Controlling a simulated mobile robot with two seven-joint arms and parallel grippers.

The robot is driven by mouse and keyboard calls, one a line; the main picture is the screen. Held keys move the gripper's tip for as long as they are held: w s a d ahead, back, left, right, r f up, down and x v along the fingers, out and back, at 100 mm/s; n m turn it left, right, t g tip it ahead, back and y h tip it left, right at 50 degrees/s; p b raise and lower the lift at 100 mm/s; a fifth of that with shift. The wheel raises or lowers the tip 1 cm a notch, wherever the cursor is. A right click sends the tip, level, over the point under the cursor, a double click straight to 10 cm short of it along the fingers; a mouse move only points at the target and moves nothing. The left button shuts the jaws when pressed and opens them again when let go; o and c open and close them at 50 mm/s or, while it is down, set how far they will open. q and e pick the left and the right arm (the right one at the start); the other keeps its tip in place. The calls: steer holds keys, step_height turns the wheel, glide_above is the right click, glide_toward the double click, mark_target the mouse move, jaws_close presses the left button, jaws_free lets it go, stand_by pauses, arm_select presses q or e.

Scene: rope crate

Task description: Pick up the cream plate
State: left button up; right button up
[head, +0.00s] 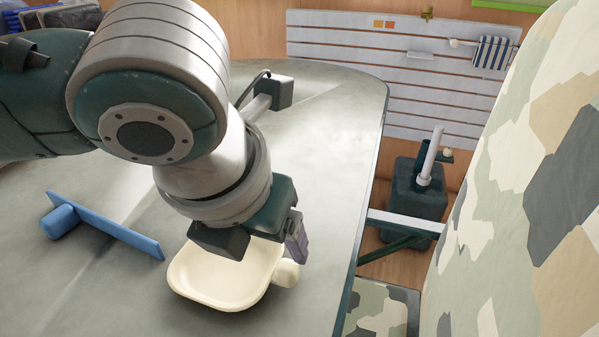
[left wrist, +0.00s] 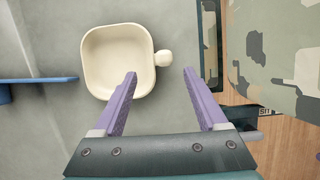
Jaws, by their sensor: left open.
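The cream plate (head: 215,279) is a shallow, rounded-square dish with a raised rim and a round knob on its right side. It lies on the grey table near the table's right edge, and its far part is hidden by my left gripper in the head view. My left gripper (head: 266,252) is above the plate's knob side. In the left wrist view the plate (left wrist: 117,62) is at the upper left. The open, empty purple fingers of the left gripper (left wrist: 160,78) point toward it, with the knob (left wrist: 163,58) ahead between their tips. My right gripper is not seen.
The grey table (head: 325,130) has a curved edge on the right. A blue bar with a block (head: 105,226) lies left of the plate. A dark green stand (head: 418,190) and a slatted wall panel (head: 400,70) are beyond the edge. A camouflage-patterned surface (head: 530,180) fills the right side.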

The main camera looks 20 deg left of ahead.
mark_target(286, 265)
arm_select(q)
steer(key=b+x, duration=0.1)
steer(key=x, duration=0.3)
steer(key=b+x, duration=0.1)
steer(key=x, duration=0.2)
steer(key=shift+s+d+f+b, duration=0.15)
steer(key=shift+s+d+b, duration=0.05)
steer(key=shift+d+b, duration=0.2)
steer(key=shift+w+f, duration=0.25)
steer(key=shift+f, duration=0.15)
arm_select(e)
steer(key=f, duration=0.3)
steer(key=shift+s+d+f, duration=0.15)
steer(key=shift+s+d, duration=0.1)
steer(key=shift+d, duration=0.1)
arm_select(q)
steer(key=shift+a, duration=0.1)
steer(key=shift+c, duration=0.6)
jaws_close()
steer(key=shift+r, duration=0.1)
